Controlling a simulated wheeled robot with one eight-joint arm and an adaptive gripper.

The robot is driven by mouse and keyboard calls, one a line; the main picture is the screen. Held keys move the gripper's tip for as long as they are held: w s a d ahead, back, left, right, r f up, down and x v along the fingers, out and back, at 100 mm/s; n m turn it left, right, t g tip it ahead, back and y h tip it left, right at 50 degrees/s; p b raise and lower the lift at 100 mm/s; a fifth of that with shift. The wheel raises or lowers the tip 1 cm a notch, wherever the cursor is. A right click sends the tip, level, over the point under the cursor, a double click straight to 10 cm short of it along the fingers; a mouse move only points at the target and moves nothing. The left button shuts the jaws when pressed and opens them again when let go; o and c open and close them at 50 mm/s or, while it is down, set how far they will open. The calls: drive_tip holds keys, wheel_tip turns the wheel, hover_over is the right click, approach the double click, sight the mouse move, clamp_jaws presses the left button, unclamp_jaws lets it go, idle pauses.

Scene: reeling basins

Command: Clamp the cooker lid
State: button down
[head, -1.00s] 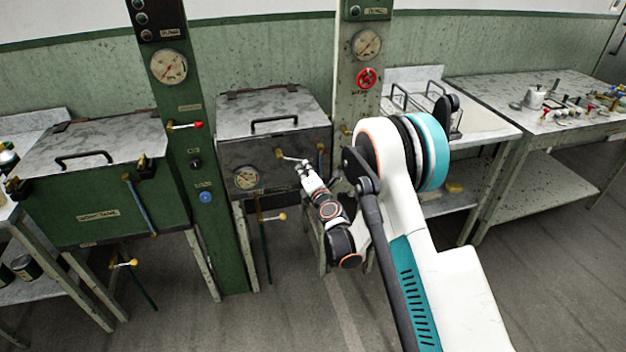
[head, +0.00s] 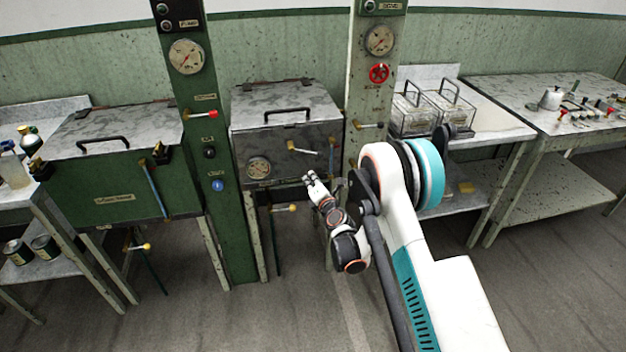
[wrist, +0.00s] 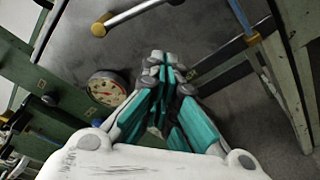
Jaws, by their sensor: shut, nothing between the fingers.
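The grey cooker stands in the middle of the head view with its lid (head: 285,104) down; the lid has a dark bar handle (head: 287,112). A brass-tipped lever (head: 300,148) sticks out of the cooker's front and also shows at the top of the wrist view (wrist: 125,16). A round gauge (head: 259,168) sits at the front's lower left and shows in the wrist view (wrist: 107,88). My gripper (head: 309,176) is shut and empty, in front of and below the lever, apart from it. In the wrist view its teal fingers (wrist: 162,70) are together.
A green basin (head: 115,175) with black lid clamps stands at left. A green post (head: 212,130) and a pale post (head: 372,90) flank the cooker. A bench (head: 480,125) with glass boxes stands at right. The floor in front is clear.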

drive_tip(key=w+r+b, duration=0.1)
drive_tip(key=w+b, duration=0.2)
drive_tip(key=w, duration=0.4)
drive_tip(key=shift+r+b, duration=0.25)
drive_tip(key=shift+b, duration=0.05)
drive_tip(key=shift+d, duration=0.15)
drive_tip(key=shift+w+d+r+n, duration=0.1)
drive_tip(key=shift+d+r+n, duration=0.1)
drive_tip(key=shift+n, duration=0.1)
